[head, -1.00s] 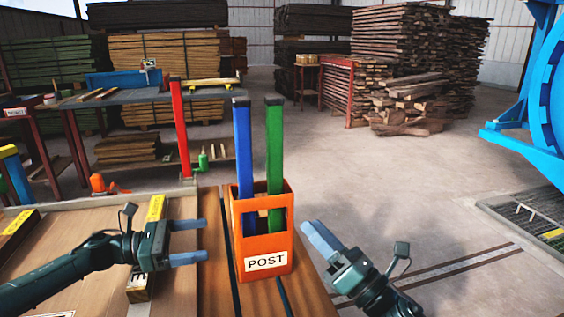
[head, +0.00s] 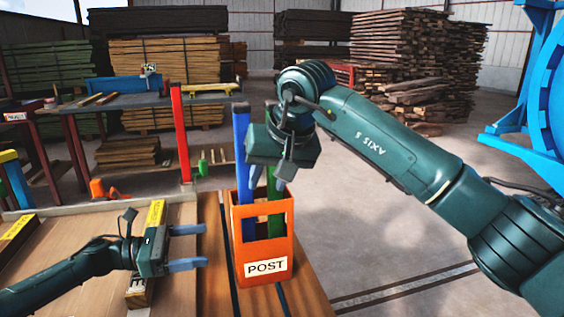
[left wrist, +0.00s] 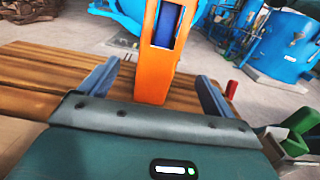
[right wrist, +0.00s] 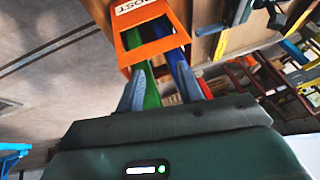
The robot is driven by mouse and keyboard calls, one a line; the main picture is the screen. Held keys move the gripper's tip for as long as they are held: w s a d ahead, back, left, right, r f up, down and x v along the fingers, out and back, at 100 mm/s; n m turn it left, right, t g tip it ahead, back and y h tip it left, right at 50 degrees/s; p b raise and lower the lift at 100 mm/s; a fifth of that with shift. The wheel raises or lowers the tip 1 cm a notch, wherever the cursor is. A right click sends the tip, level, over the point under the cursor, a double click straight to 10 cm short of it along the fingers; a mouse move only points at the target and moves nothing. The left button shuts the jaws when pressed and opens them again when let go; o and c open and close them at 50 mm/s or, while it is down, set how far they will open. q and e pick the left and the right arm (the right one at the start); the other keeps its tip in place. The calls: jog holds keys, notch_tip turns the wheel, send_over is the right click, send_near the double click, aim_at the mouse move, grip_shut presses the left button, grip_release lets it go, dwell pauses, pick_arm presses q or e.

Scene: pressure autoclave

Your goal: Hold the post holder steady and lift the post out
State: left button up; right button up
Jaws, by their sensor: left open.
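The orange post holder (head: 264,240), labelled POST, stands upright on the wooden bench; it also shows in the left wrist view (left wrist: 153,75). A blue post (head: 243,160) and a green post (head: 275,205) stand in it. My left gripper (head: 206,247) is open and empty, left of the holder and apart from it, its fingers pointing at it. My right gripper (head: 263,182) is above the holder, reaching down at the green post and hiding its top. In the right wrist view the green post (right wrist: 151,92) lies between the fingers; whether they grip it is unclear.
A wooden bar with yellow labels (head: 150,240) lies on the bench under my left gripper. A red upright (head: 180,130) stands behind the bench. Open floor lies to the right of the bench, with lumber stacks (head: 415,60) beyond.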

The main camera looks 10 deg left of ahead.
aim_at(254, 236)
pick_arm(q)
jog(key=x, duration=1.3)
jog(key=shift+d, duration=0.1)
pick_arm(e)
jog(key=shift+w+d+r+n+t+h, duration=0.15)
jog(key=shift+w+d+r+t+h, duration=0.2)
jog(key=shift+d+r, duration=0.25)
jog(key=shift+w+d+r+n+t+h, duration=0.15)
jog(key=shift+w+d+r+t+h, duration=0.2)
jog(key=shift+r, duration=0.3)
jog(key=shift+s+d, duration=0.1)
pick_arm(q)
jog(key=c, duration=1.2)
